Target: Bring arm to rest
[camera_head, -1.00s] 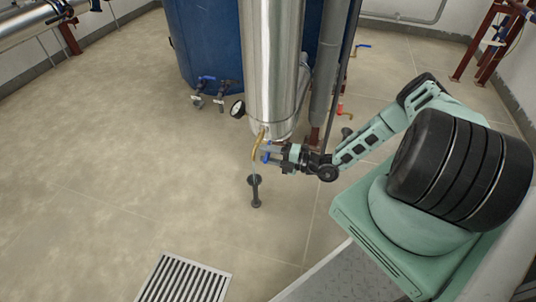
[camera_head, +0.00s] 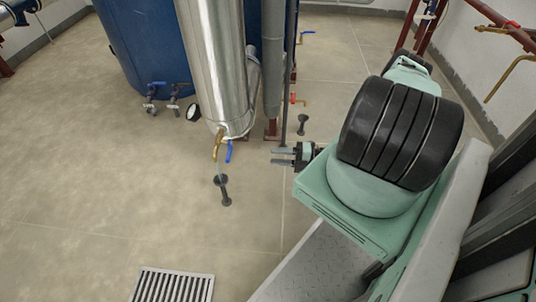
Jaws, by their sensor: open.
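My gripper (camera_head: 283,157) is open and empty, its two fingers pointing left. It is close to my body, in front of my green base housing. A gap of bare floor shows between it and the blue valve handle (camera_head: 229,151) at the foot of the silver column. The handle hangs downward beside a brass spout (camera_head: 217,145). Most of my arm is folded back and hidden behind my black ribbed joint.
The silver column (camera_head: 215,60) and a blue tank (camera_head: 145,45) stand behind. A black floor drain funnel (camera_head: 222,187) sits below the spout. A floor grate (camera_head: 172,285) lies at the front. A pipe with a brass tube (camera_head: 510,78) is at the right. The left floor is clear.

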